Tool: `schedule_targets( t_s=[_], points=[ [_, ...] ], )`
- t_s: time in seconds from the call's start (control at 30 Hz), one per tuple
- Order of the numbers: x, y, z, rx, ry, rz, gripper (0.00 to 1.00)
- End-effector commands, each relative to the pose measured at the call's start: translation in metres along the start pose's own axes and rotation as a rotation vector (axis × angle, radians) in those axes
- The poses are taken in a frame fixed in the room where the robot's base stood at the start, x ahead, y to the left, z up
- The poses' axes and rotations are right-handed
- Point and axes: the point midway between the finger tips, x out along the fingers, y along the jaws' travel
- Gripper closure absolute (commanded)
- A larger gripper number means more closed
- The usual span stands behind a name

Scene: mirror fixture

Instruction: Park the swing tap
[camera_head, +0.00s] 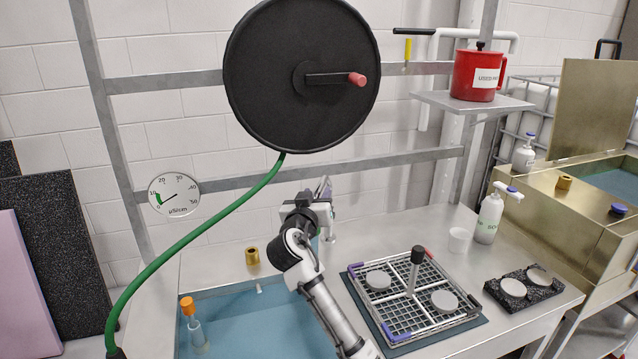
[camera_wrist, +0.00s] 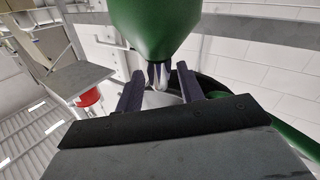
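The swing tap is mostly hidden behind my arm in the head view; a slim silver upright (camera_head: 330,226) beside my wrist may be part of it. My gripper (camera_head: 324,188) is raised over the back edge of the sink, facing the wall. In the wrist view its two dark fingers (camera_wrist: 160,85) stand apart. A pale, shiny piece (camera_wrist: 162,74) shows between them, under a large green tapered body (camera_wrist: 155,28) close to the camera. I see gaps beside the shiny piece; whether either finger touches it is unclear.
A green hose (camera_head: 200,228) hangs from the black reel (camera_head: 290,75) left of my arm. The blue sink (camera_head: 245,320) holds an orange-capped bottle (camera_head: 193,322). A wire rack (camera_head: 400,330) stands to the right. The red pot (camera_head: 478,75) sits on a shelf (camera_head: 430,98).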

Motion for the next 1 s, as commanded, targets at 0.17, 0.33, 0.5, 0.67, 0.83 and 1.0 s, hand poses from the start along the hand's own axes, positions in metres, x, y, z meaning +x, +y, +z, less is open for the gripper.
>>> schedule_targets(
  t_s=[0.17, 0.33, 0.5, 0.67, 0.83, 1.0],
  points=[
    [0.024, 0.000, -0.002, -0.001, 0.000, 0.001, 0.62],
    [0.033, 0.000, 0.000, 0.000, 0.000, -0.001, 0.62],
    [0.035, 0.000, 0.000, 0.001, 0.001, -0.001, 0.62],
    [0.034, 0.000, 0.000, 0.001, 0.001, -0.001, 0.67],
    [0.034, 0.000, 0.000, 0.001, 0.001, -0.001, 0.90],
    [0.034, 0.000, 0.000, 0.001, 0.001, -0.001, 1.00]
  ],
)
